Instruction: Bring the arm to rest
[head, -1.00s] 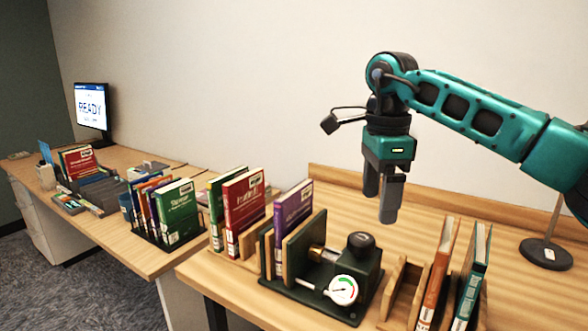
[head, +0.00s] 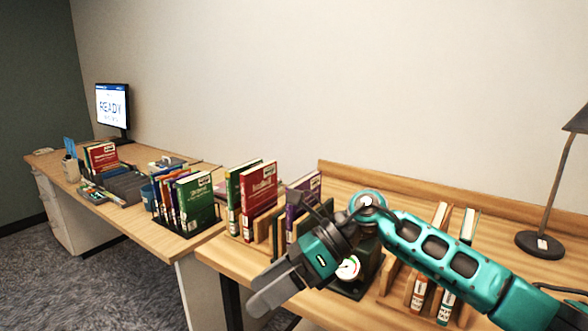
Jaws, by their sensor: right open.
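My right arm comes in from the right in the head view, its teal links crossing low over the near table. My right gripper (head: 268,297) points down and left, past the table's front edge, with its grey fingers holding nothing. The fingers look close together from this angle. The wrist hides much of the dark press with a dial gauge (head: 348,267) and part of the purple book (head: 305,187). My left gripper is not in view.
The near wooden table (head: 395,190) holds a green and a red book (head: 259,190), two upright books (head: 419,288) at right, and a lamp (head: 540,243). The far desk carries a book rack (head: 185,235) and a monitor reading READY (head: 113,106). Carpet (head: 120,285) is clear.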

